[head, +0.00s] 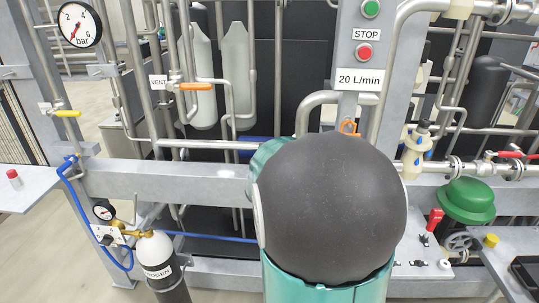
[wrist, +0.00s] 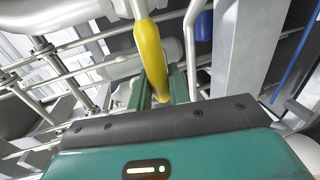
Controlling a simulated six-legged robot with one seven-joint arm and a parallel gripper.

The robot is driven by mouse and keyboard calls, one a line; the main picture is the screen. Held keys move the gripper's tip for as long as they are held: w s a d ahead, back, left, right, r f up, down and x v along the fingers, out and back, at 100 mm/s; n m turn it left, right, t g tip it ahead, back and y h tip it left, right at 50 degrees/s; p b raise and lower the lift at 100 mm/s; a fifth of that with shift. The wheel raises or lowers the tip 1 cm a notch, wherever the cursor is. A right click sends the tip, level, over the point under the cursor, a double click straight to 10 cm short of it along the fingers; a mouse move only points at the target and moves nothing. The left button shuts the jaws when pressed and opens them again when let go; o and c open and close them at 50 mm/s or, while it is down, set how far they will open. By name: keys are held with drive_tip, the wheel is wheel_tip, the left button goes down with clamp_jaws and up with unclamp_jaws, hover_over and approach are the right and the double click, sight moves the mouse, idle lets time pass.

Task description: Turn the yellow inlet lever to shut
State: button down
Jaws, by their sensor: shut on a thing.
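In the wrist view a long yellow lever (wrist: 151,55) runs down from a silver pipe fitting at the top and ends between the green fingers of my gripper (wrist: 162,82). My gripper is shut on this lever near its free end. In the head view my gripper and the lever it holds are hidden behind the large dark round joint of my arm. Another yellow lever (head: 67,113) shows at the far left of the head view, beside a small label too small to read, with nothing touching it.
An orange VENT lever (head: 195,86) and steel pipes stand left of my arm. A STOP button (head: 365,52) is above it. A nitrogen bottle (head: 158,262) with a blue hose (head: 80,205) stands low at left. A green domed part (head: 466,200) and red lever (head: 509,154) are at right.

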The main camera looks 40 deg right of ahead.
drive_tip(key=shift+f, duration=0.1)
drive_tip(key=c, duration=1.4)
unclamp_jaws()
drive_tip(key=shift+d, duration=0.1)
drive_tip(key=shift+o, duration=0.2)
drive_tip(key=shift+s+a, duration=0.15)
drive_tip(key=shift+a, duration=0.05)
